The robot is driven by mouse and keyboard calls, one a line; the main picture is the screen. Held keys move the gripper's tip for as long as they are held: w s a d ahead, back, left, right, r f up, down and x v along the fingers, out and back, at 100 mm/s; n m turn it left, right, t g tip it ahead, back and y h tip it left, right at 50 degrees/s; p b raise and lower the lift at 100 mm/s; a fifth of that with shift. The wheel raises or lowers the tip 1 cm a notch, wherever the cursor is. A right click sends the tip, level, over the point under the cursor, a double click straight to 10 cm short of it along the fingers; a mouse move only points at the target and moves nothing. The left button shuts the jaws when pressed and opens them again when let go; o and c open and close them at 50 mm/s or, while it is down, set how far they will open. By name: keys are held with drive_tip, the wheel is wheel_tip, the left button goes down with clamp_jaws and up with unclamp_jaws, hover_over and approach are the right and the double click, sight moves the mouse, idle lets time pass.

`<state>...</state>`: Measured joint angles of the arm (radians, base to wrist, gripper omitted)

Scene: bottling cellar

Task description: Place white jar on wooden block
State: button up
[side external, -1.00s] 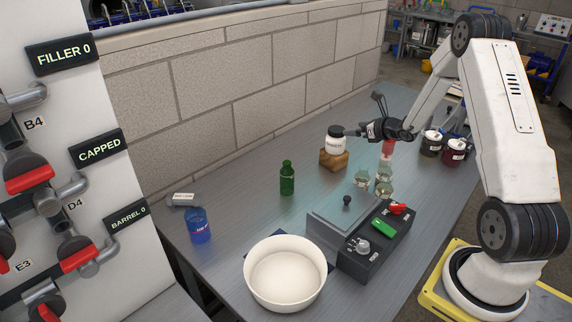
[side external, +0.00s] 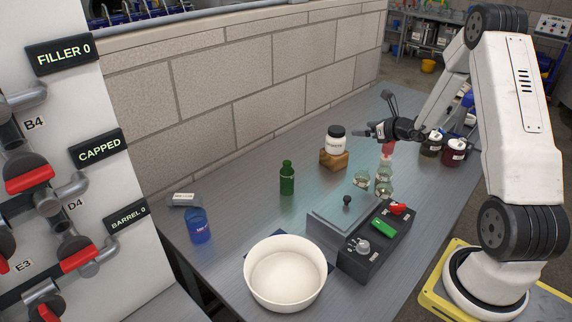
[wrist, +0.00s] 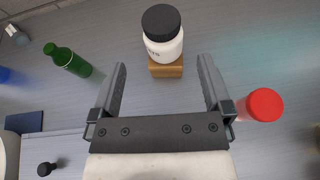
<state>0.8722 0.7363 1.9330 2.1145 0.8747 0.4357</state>
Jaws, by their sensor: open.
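The white jar (side external: 335,141) with a black lid stands upright on the wooden block (side external: 334,159) on the table. In the wrist view the jar (wrist: 162,45) is ahead of the fingertips, with part of the block (wrist: 166,68) showing beneath it. My gripper (side external: 371,131) is open and empty, to the right of the jar and apart from it. In the wrist view the two fingers of my gripper (wrist: 161,65) are spread wide with nothing between them.
A green bottle (side external: 287,178) stands left of the block. A red-capped container (wrist: 261,105) is close outside the right finger. Glass flasks (side external: 383,179), a control box (side external: 375,240), a white bowl (side external: 285,274) and a blue cup (side external: 199,226) stand on the table.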

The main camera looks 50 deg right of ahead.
drive_tip(key=s+a+n+g+y, duration=0.2)
drive_tip(key=a+n+g+y, duration=0.4)
drive_tip(key=a+n, duration=1.05)
drive_tip(key=s+a+r+n+g+h, duration=0.1)
drive_tip(key=s+a+n+g+h, duration=0.1)
drive_tip(key=s+a+n, duration=0.4)
drive_tip(key=s+a+r+n+g+h, duration=0.1)
drive_tip(key=s+a+n+g+h, duration=0.1)
drive_tip(key=s+a+n, duration=0.4)
drive_tip(key=a+n+h, duration=0.1)
drive_tip(key=a+n, duration=0.3)
drive_tip(key=n, duration=0.4)
drive_tip(key=shift+s+a+g, duration=0.3)
drive_tip(key=shift+s+g, duration=0.1)
